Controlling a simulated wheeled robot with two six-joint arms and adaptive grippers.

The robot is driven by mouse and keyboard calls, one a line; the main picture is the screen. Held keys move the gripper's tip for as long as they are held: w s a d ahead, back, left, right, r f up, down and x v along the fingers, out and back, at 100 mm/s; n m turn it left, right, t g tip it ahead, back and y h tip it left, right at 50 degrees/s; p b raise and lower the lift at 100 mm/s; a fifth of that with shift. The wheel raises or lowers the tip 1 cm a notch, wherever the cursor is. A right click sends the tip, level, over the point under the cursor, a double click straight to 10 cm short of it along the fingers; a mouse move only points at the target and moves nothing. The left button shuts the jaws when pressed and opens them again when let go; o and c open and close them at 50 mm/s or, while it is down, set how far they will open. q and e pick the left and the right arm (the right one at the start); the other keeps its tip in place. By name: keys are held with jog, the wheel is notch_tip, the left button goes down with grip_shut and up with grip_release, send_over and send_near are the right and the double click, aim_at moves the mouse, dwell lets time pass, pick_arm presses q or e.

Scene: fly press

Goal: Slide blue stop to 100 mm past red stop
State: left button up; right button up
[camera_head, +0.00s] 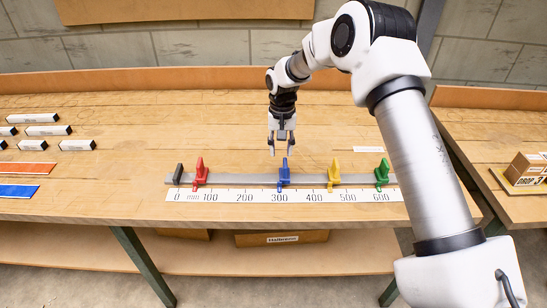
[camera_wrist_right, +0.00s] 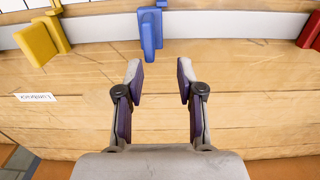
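The blue stop (camera_head: 284,174) sits on the grey rail (camera_head: 233,179), a little past the 300 mark of the white scale (camera_head: 226,196). The red stop (camera_head: 200,173) sits on the same rail, between the 0 and 100 marks. My right gripper (camera_head: 280,146) is open and empty, above the bench just behind the blue stop and apart from it. In the right wrist view the fingers (camera_wrist_right: 160,82) point at the blue stop (camera_wrist_right: 151,33), with the red stop (camera_wrist_right: 312,32) at the right edge. My left gripper is not in view.
A yellow stop (camera_head: 334,175) and a green stop (camera_head: 382,174) stand on the rail to the right of blue. A black end block (camera_head: 178,173) is at its left end. The rail is free between red and blue. Several small blocks lie at the left.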

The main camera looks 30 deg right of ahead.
aim_at(286, 163)
jog(key=s, duration=0.2)
jog(key=s+f, duration=0.1)
jog(key=s, duration=0.1)
jog(key=shift+d+f+p, duration=0.15)
jog(key=shift+f+p, duration=0.05)
jog(key=shift+p, duration=0.1)
jog(key=shift+f, duration=0.8)
jog(key=w+f, duration=0.2)
jog(key=f, duration=0.1)
jog(key=shift+w, duration=0.2)
jog(key=shift+s+r, duration=0.45)
jog(key=shift+s, duration=0.05)
jog(key=c, duration=0.4)
jog(key=shift+s, duration=0.1)
grip_shut()
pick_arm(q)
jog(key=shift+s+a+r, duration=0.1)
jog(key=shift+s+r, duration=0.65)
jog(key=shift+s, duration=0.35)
pick_arm(e)
jog(key=shift+a, duration=0.2)
